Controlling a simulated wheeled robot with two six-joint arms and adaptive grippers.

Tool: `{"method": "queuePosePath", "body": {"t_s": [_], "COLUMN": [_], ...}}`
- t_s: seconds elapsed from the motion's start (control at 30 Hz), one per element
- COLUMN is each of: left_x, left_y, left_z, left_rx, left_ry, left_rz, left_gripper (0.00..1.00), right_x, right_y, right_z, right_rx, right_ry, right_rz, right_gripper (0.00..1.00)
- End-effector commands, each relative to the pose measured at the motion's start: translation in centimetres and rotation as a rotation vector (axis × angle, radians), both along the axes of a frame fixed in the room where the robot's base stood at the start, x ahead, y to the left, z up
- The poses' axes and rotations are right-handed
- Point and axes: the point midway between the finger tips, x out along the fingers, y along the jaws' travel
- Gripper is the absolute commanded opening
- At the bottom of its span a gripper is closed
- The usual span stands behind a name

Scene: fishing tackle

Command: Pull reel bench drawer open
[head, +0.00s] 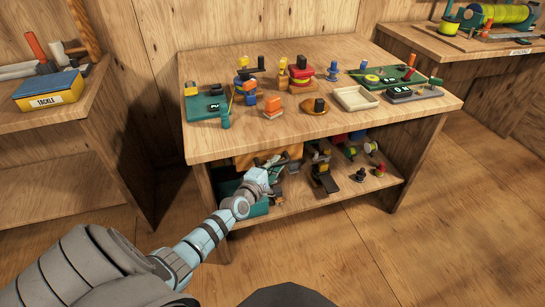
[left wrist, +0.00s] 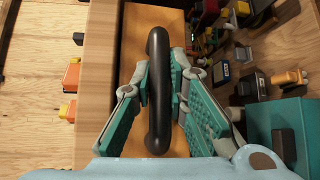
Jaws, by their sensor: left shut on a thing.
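The reel bench (head: 225,142) stands in the middle of the head view. Its orange-brown drawer front (head: 246,160) sits under the top at the left and is partly hidden by my gripper. In the left wrist view the drawer front (left wrist: 135,35) carries a long black bar handle (left wrist: 157,115). My left gripper (left wrist: 160,80) has its teal-padded fingers on both sides of this handle and is shut on it. In the head view the left gripper (head: 272,168) reaches in below the bench top. I cannot tell how far the drawer stands out. My right gripper is not in view.
Reels, small parts and a cream tray (head: 355,98) stand on the bench top. A lower shelf (head: 300,198) holds more tackle close to my gripper. A tackle box (head: 50,92) sits on the left table. The floor (head: 440,230) right of my arm is clear.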

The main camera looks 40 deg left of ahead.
Motion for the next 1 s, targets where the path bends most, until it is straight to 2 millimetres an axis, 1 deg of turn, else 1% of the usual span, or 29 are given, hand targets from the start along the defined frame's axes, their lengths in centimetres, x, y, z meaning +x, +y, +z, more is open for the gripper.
{"method": "queuePosePath", "body": {"t_s": [0.03, 0.2, 0.33, 0.5, 0.6, 0.7, 1.0], "left_x": [-0.6, -3.0, -4.8, -6.8, -7.5, -7.9, -8.1], "left_y": [-0.8, -4.2, -6.9, -9.7, -10.8, -11.4, -11.7], "left_z": [0.5, 0.5, 0.4, 0.3, 0.2, 0.1, 0.1], "left_rx": [-0.007, -0.007, -0.006, -0.006, -0.005, -0.003, -0.003], "left_ry": [0.005, 0.006, 0.004, 0.002, 0.001, 0.000, 0.000], "left_rz": [-0.001, 0.000, 0.000, 0.001, 0.001, 0.000, 0.001], "left_gripper": [0.00, 0.00, 0.00, 0.00, 0.00, 0.00, 0.00], "right_x": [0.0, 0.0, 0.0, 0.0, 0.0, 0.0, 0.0], "right_y": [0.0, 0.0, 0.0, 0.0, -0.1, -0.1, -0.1], "right_z": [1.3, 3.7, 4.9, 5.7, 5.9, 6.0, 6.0], "right_rx": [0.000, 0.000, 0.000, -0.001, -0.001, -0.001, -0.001], "right_ry": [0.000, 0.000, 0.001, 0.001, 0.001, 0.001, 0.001], "right_rz": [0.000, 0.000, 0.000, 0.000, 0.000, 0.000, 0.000], "right_gripper": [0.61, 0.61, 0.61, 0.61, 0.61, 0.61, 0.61]}}
